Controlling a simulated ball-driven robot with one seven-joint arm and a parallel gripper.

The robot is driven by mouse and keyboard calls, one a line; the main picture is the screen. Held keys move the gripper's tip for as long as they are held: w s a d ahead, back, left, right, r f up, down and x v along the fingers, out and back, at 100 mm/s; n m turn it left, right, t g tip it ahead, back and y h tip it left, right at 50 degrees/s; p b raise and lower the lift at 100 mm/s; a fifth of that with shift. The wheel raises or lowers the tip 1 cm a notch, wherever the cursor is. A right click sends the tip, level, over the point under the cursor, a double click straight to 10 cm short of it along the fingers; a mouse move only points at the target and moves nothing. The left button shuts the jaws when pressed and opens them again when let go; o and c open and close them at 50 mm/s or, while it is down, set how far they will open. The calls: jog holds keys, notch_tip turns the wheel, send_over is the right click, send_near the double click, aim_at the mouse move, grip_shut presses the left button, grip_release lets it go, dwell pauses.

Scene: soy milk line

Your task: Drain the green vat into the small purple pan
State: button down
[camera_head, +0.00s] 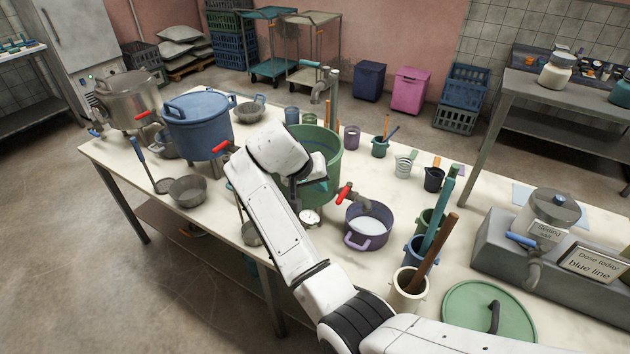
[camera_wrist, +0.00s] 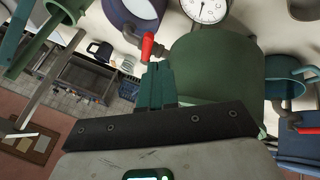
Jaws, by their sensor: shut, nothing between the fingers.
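The green vat (camera_head: 331,163) stands mid-table, partly behind my arm, and fills the middle right of the wrist view (camera_wrist: 215,75). Its tap has a red handle (camera_head: 343,193) and a grey spout on the side toward the purple pan. The small purple pan (camera_head: 352,236) stands just right of the vat, with pale liquid inside; its edge shows at the top of the wrist view (camera_wrist: 120,14). My gripper (camera_wrist: 160,70) is shut and empty beside the vat wall. In the wrist view its tips lie close to the red handle (camera_wrist: 148,47); I cannot tell whether they touch.
A round gauge (camera_head: 310,217) sits by the vat. A blue vat (camera_head: 197,128) and a steel pot (camera_head: 130,98) stand left. Jars with upright tools (camera_head: 408,285), a green lid (camera_head: 465,305) and a "Dose today: blue line" sign (camera_head: 592,263) are right.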

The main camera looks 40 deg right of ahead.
aim_at(343, 199)
jog(key=d+f+p, duration=0.1)
jog(key=d+f, duration=0.1)
jog(key=d, duration=0.1)
jog(key=s+d+f+p, duration=0.1)
jog(key=d+f, duration=0.1)
jog(key=f, duration=0.1)
jog(key=shift+s+d+f, duration=0.15)
jog(key=shift+s+d, duration=0.05)
jog(key=shift+d, duration=0.2)
jog(key=shift+s+d+f, duration=0.2)
jog(key=shift+s+d, duration=0.1)
jog(key=shift+d, duration=0.15)
jog(key=shift+f, duration=0.1)
